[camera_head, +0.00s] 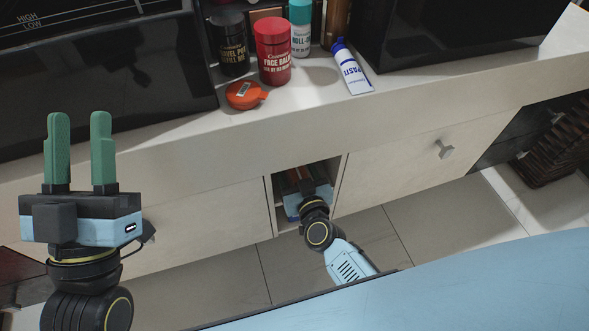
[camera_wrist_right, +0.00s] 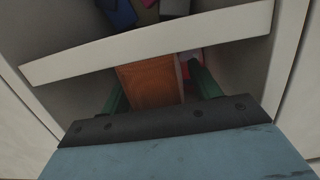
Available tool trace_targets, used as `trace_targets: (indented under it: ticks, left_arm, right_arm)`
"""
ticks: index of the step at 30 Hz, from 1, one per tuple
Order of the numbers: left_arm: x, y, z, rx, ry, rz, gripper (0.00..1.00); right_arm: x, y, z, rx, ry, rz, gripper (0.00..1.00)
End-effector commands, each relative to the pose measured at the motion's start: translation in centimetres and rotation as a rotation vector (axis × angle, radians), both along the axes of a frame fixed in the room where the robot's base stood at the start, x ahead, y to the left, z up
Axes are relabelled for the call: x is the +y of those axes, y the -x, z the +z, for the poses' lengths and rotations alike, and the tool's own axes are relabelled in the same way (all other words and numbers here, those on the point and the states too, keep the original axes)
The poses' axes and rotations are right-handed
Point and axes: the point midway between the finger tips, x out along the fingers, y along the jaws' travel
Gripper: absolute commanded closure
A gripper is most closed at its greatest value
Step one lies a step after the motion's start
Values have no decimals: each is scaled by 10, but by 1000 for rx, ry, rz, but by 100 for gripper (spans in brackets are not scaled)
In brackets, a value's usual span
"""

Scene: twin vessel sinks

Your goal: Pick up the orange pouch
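The orange pouch (camera_wrist_right: 150,84) stands in the lower compartment of the open cubby, seen in the right wrist view. My right gripper (camera_wrist_right: 158,80) reaches into that compartment with its green fingers apart, one on each side of the pouch. A gap shows between the pouch and the right-hand finger; contact on the left-hand side is unclear. In the head view the right gripper is inside the cubby and its fingertips are hard to make out. My left gripper (camera_head: 80,135) is open and empty, raised at the left in front of the cabinet.
A pale shelf board (camera_wrist_right: 150,43) lies just above the right gripper, with blue and dark items on it. A red-and-white item (camera_wrist_right: 190,62) is behind the pouch.

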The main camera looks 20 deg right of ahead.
Motion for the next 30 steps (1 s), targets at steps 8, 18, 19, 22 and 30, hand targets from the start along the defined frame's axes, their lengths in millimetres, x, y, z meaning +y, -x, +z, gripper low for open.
trace_targets:
  ticks: [8, 18, 19, 22, 30]
  left_arm:
    - [0, 0, 0, 1, 0, 0, 64]
    - [0, 0, 0, 4, -1, 0, 64]
    - [0, -1, 0, 7, -2, 0, 64]
    - [-1, -3, 0, 26, -7, 0, 64]
    - [-3, -14, -17, 199, -60, 1, 64]
  right_arm:
    - [0, 0, 0, 0, 0, 0, 75]
    - [0, 0, 1, -1, 0, -1, 80]
    - [0, 0, 1, -1, 0, -1, 80]
    - [0, 1, 3, -1, -1, -1, 80]
    - [0, 4, 14, -2, -2, -1, 80]
